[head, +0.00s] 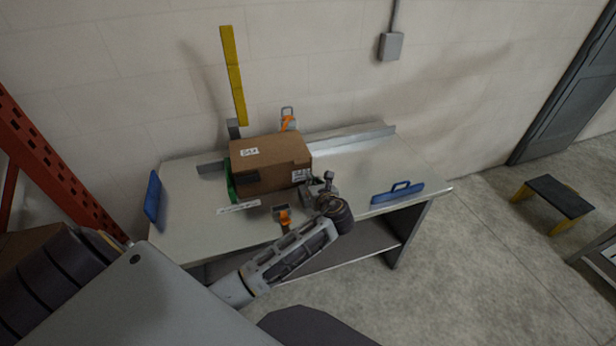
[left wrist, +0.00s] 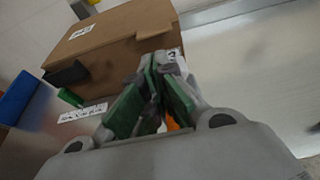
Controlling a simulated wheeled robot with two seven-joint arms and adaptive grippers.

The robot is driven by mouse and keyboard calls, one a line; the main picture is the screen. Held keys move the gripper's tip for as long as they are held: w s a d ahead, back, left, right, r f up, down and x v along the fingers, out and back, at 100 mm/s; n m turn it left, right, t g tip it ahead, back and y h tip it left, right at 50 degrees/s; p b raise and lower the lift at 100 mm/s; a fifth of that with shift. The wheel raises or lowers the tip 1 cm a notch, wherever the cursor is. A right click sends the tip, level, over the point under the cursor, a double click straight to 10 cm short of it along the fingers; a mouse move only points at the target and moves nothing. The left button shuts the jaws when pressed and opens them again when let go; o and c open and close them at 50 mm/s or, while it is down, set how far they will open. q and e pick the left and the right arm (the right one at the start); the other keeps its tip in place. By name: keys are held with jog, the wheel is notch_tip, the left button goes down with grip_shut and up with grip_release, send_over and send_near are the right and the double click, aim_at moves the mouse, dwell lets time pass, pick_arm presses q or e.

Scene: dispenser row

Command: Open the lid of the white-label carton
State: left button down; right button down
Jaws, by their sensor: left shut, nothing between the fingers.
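The brown carton (head: 268,156) with white labels stands on the workbench (head: 350,165), and its top looks closed. My left gripper (head: 325,183) is at the carton's front right corner, by the white label on its front face. The gripper is shut and empty. In the left wrist view the shut green-padded fingers (left wrist: 163,68) point at the carton (left wrist: 120,45), overlapping its near lower edge. I cannot tell whether they touch it. The carton's label there is partly hidden behind the fingertips. My right gripper is not in view.
Orange clamps stand behind (head: 288,122) and in front (head: 284,217) of the carton. A blue-handled tool (head: 398,193) lies at the bench's front right, and a blue panel (head: 153,196) is at the left end. The bench's right side is mostly clear.

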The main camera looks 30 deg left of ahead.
pick_arm(q)
jog(key=x, duration=0.8)
jog(key=shift+w+a+f, duration=0.25)
jog(key=shift+w+a, duration=0.1)
jog(key=shift+a, duration=0.05)
jog(key=shift+w+a+f, duration=0.1)
jog(key=shift+w+a, duration=0.1)
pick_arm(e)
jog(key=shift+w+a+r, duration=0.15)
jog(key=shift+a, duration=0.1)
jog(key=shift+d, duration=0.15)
